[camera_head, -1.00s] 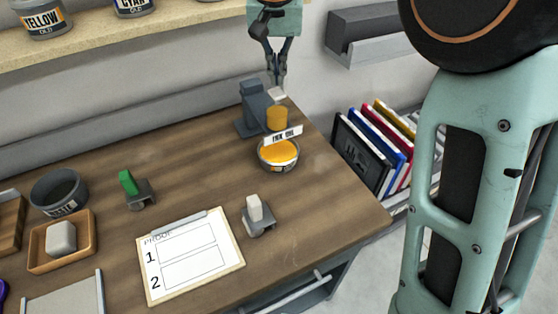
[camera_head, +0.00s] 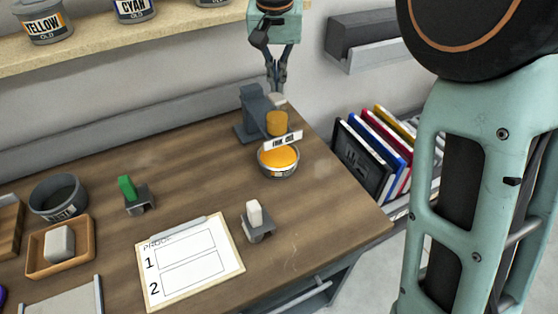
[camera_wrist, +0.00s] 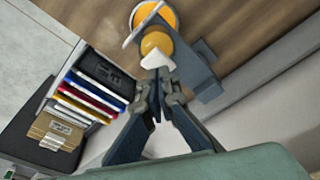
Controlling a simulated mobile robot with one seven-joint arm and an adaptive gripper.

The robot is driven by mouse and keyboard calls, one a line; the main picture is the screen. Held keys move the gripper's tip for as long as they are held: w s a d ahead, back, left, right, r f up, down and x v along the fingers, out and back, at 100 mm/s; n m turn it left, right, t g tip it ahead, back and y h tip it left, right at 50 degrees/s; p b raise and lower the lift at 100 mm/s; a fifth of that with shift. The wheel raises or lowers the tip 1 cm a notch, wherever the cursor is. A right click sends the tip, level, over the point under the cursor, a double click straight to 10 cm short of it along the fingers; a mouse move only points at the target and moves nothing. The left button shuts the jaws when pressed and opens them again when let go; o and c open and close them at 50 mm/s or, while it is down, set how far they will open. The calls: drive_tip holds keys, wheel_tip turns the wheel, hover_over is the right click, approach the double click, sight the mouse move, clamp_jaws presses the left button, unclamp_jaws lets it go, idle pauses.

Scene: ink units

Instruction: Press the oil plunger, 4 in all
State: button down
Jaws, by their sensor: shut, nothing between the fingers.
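The oil dispenser, labelled INK OIL, stands at the back right of the bench, with a grey stand (camera_head: 251,112), an amber reservoir (camera_head: 277,123) and a white plunger top (camera_head: 278,100). An open tin of orange ink (camera_head: 279,159) sits in front of it. My gripper (camera_head: 276,86) is shut and empty, pointing down just above the plunger top. In the wrist view the shut fingertips (camera_wrist: 158,78) are right by the white plunger top (camera_wrist: 157,42) and overlap part of it; I cannot tell whether they touch. The amber reservoir (camera_wrist: 156,44) lies beyond.
A proof clipboard (camera_head: 190,262), a white-topped block on a grey stand (camera_head: 257,222) and a green-topped one (camera_head: 131,190) are nearer the front. Upright coloured panels (camera_head: 375,150) stand right of the bench. A shelf (camera_head: 130,40) with tins runs above.

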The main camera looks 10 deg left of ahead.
sight(277, 97)
drive_tip(key=shift+f, duration=0.25)
idle(0.3)
drive_tip(key=shift+f+b, duration=1)
drive_tip(key=shift+f, duration=0.35)
drive_tip(key=shift+r+p, duration=1.35)
drive_tip(key=shift+r, duration=0.2)
drive_tip(key=shift+f, duration=0.1)
